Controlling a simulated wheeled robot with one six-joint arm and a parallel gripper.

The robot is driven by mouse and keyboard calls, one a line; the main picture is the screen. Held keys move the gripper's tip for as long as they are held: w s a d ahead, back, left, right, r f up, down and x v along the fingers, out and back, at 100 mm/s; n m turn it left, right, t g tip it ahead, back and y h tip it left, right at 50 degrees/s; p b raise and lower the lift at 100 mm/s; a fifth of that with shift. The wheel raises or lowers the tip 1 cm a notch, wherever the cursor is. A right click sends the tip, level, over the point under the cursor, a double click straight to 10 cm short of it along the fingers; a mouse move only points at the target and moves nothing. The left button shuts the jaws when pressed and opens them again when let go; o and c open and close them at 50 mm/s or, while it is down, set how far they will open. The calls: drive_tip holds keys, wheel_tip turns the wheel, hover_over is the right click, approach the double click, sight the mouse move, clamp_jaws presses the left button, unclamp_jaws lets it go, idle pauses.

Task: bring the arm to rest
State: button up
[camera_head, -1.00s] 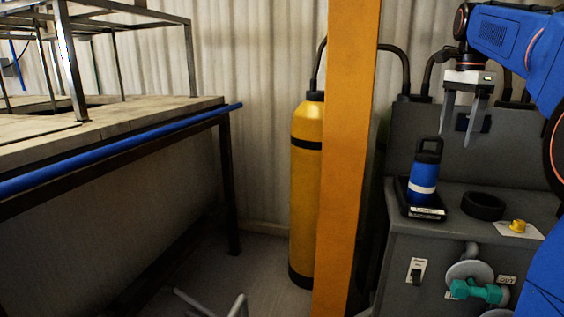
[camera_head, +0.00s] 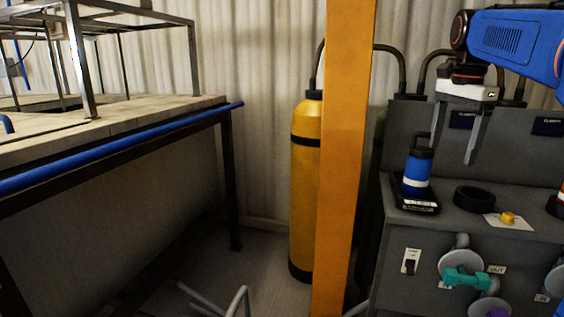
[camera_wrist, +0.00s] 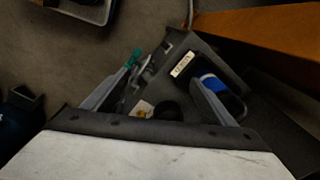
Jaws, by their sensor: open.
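My gripper (camera_head: 456,150) is open and empty, with its fingers pointing down above the dark grey cabinet (camera_head: 448,218) at the right. In the wrist view my gripper (camera_wrist: 155,90) shows its two fingers spread apart. A blue bottle with a white band (camera_head: 417,175) stands upright on a small dark base with a label at the cabinet's left edge. The bottle also shows in the wrist view (camera_wrist: 212,84), beside one finger. From the head view I cannot tell the exact gap between the fingers and the bottle.
A black ring (camera_head: 474,198) and a yellow knob (camera_head: 508,217) on a pale card lie on the cabinet top. A teal valve handle (camera_head: 467,281) sticks out in front. An orange post (camera_head: 345,160) and yellow cylinder (camera_head: 305,190) stand left of it. A workbench (camera_head: 120,117) is further left.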

drive_tip(key=s+a+f+n+t, duration=0.1)
drive_tip(key=s+a+f+n, duration=0.3)
drive_tip(key=s+f, duration=0.4)
drive_tip(key=s+a+f+n+t, duration=0.1)
drive_tip(key=s+a+f+n, duration=0.3)
drive_tip(key=s+f, duration=0.5)
drive_tip(key=s+a+f+n+t, duration=0.2)
drive_tip(key=s+a+f+n, duration=0.2)
drive_tip(key=s+f+n, duration=0.3)
wheel_tip(320, 180, down, 5)
drive_tip(key=shift+s+f, duration=0.1)
drive_tip(key=shift+s, duration=0.6)
drive_tip(key=shift+a, duration=0.1)
